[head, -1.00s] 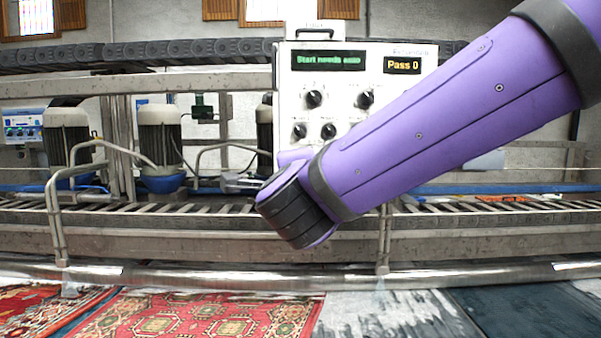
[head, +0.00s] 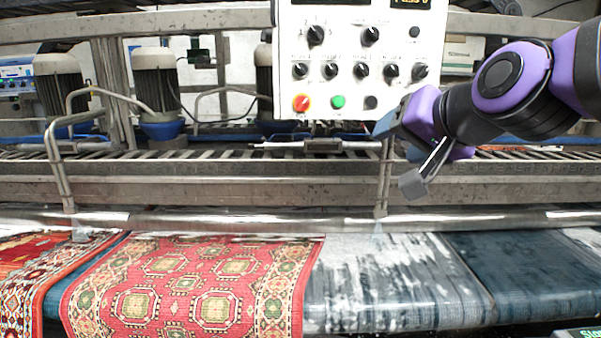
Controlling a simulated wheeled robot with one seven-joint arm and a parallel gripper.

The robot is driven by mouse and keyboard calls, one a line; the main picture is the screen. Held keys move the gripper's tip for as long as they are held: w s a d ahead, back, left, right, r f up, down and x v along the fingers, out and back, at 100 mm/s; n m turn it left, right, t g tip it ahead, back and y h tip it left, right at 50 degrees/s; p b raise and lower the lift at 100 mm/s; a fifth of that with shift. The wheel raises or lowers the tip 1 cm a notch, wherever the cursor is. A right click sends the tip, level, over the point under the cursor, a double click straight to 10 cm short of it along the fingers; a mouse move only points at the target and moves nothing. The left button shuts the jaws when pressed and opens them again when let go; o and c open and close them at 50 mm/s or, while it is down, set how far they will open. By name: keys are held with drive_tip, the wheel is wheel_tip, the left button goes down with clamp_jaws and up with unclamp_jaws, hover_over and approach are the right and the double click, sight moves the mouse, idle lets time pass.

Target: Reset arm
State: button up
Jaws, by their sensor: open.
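My purple arm comes in from the upper right in the head view. My gripper (head: 398,160) is at its lower left end, just below the right part of the white control panel (head: 360,60) and in front of the machine frame. One grey finger hangs down toward the lower left, and the jaws are open. I see nothing held. The wrist hides part of the panel's lower right edge.
A metal rail (head: 250,219) runs across below. A red patterned rug (head: 200,285), a foamy grey rug (head: 375,280) and a dark blue rug (head: 520,270) lie in front.

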drive_tip(key=s+d+f+n+g+h, duration=0.1)
drive_tip(key=s+d+f+g+h, duration=0.1)
drive_tip(key=s+d, duration=0.5)
drive_tip(key=s+d+f+n+g+h, duration=0.2)
drive_tip(key=s+d+f+g, duration=0.2)
drive_tip(key=s+d+f, duration=0.2)
drive_tip(key=shift+s+d+h, duration=0.4)
drive_tip(key=shift+s+d, duration=0.75)
